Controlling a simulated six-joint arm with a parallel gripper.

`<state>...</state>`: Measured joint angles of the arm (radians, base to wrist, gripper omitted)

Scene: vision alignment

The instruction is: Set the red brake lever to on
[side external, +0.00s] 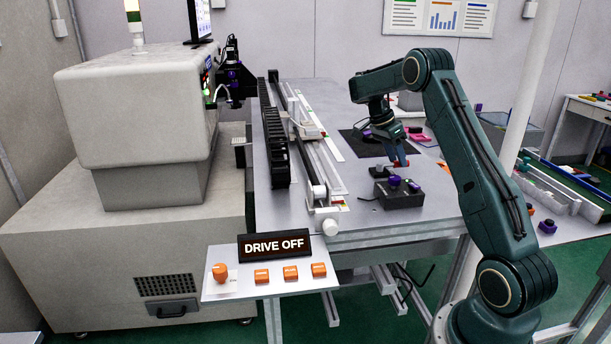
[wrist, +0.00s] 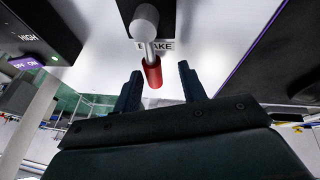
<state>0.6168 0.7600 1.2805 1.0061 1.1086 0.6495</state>
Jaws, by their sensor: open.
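In the wrist view, the red brake lever (wrist: 153,73) is a red grip on a grey rod, running from a pale round pivot (wrist: 146,17) on a dark block. A BRAKE label (wrist: 163,45) is partly covered by the rod. My gripper (wrist: 160,84) is open, with its two dark fingers spread on either side of the red grip's end and a gap on both sides. In the side view, the lever's red part (side external: 402,163) shows small beside my gripper (side external: 396,158) above the bench. I cannot read the lever's on or off marking.
A box marked HIGH (wrist: 28,38) is at left in the wrist view. A DRIVE OFF sign (side external: 274,245) stands behind orange controls. A rail (side external: 310,150) runs along the bench.

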